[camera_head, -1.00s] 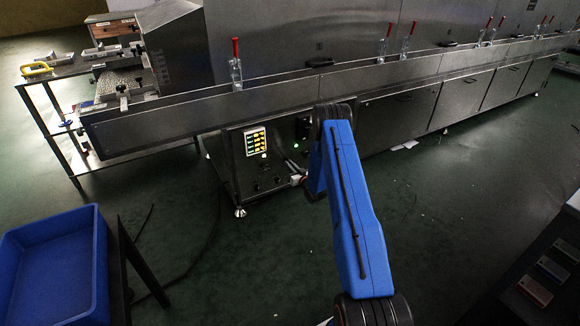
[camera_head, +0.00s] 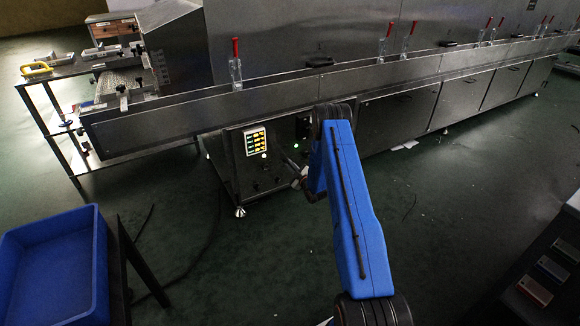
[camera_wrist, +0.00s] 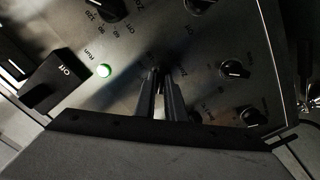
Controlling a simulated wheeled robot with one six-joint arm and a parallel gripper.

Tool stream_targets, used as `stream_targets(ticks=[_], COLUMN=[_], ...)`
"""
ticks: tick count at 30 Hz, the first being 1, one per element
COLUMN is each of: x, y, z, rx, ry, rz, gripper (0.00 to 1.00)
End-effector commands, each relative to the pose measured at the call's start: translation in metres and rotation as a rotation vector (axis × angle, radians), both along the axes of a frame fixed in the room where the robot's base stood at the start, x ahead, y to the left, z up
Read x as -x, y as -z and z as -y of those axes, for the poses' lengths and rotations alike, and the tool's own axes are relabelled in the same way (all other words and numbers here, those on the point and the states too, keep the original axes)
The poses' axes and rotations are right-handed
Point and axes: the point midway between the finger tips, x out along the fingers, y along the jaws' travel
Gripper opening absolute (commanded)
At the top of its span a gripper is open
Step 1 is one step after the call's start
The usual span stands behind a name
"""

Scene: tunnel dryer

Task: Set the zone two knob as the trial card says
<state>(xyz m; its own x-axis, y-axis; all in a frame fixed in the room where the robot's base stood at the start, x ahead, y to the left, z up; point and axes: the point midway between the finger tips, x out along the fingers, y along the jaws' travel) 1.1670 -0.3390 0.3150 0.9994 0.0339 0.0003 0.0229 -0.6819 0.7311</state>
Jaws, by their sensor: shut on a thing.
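In the wrist view my gripper (camera_wrist: 162,82) has its two dark fingers close together against the metal control panel (camera_wrist: 140,105). It is shut on a small knob that the fingers mostly hide. A partly covered label starting "Zo" is beside the fingertips; its number cannot be read. In the head view my gripper's end is low at the panel front (camera_head: 262,180), mostly behind my blue arm.
Other black knobs are near the fingers: one at the upper left (camera_wrist: 112,9), one at the right (camera_wrist: 235,69) and one lower right (camera_wrist: 252,116). A blue bin (camera_head: 55,262) stands front left.

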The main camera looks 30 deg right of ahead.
Motion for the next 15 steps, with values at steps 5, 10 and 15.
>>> stream_targets(ticks=[5, 10, 15], x=[0.0011, 0.0012, 0.0013], y=[0.0016, 0.0017, 0.0018], z=[-0.0001, -0.0002, -0.0002], rx=[0.108, 0.178, 0.214], ry=[0.000, 0.000, 0.000], rz=[0.001, 0.003, 0.004], gripper=[0.00, 0.00, 0.00])
